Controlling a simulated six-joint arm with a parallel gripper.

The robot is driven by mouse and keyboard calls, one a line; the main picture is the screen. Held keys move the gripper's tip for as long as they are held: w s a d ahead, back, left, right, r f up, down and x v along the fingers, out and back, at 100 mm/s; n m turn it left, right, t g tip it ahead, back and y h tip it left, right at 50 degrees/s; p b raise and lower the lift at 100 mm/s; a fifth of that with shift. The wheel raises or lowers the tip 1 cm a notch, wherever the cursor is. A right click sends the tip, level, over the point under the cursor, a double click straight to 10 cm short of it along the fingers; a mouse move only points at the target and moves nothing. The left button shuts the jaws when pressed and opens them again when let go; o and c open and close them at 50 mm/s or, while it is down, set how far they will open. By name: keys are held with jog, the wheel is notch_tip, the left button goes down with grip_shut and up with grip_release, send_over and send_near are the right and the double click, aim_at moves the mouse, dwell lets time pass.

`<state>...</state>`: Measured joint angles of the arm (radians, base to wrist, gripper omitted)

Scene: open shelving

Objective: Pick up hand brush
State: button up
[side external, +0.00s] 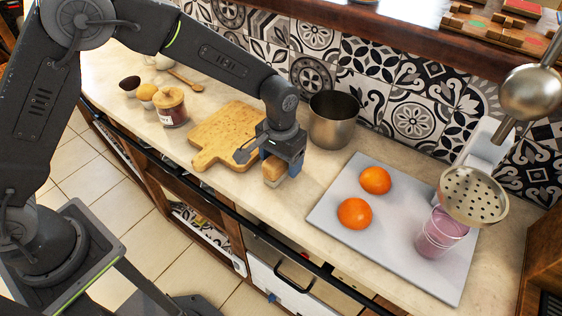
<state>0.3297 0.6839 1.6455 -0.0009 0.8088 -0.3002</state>
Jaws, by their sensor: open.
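The hand brush (273,168) is a small tan, wooden-looking block on the pale countertop, just right of the cutting board. My gripper (282,167) points down over it, with its dark body directly above and its blue-grey fingers around or beside the brush. My gripper is open. The gripper hides part of the brush, and I cannot tell whether a finger touches it.
A wooden cutting board (226,135) lies left of the gripper. A metal pot (333,125) stands close behind right. A grey board (395,250) holds two oranges (355,213) and a pink glass (436,238). A lidded jar (171,108) is at left. Metal utensils (474,195) hang at right.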

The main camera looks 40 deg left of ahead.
jog(key=shift+c, duration=0.4)
jog(key=c, duration=1)
jog(key=shift+r, duration=0.1)
notch_tip(320, 180, up, 4)
jog(key=shift+r, duration=0.1)
jog(key=a+r, duration=0.2)
jog(key=a, duration=0.2)
jog(key=s+a+r, duration=0.1)
jog(key=a+r, duration=0.1)
jog(key=a, duration=0.1)
jog(key=a+r, duration=0.2)
jog(key=a, duration=0.2)
jog(key=shift+s+a+r, duration=0.15)
jog(key=shift+a+r, duration=0.1)
jog(key=shift+a, duration=0.05)
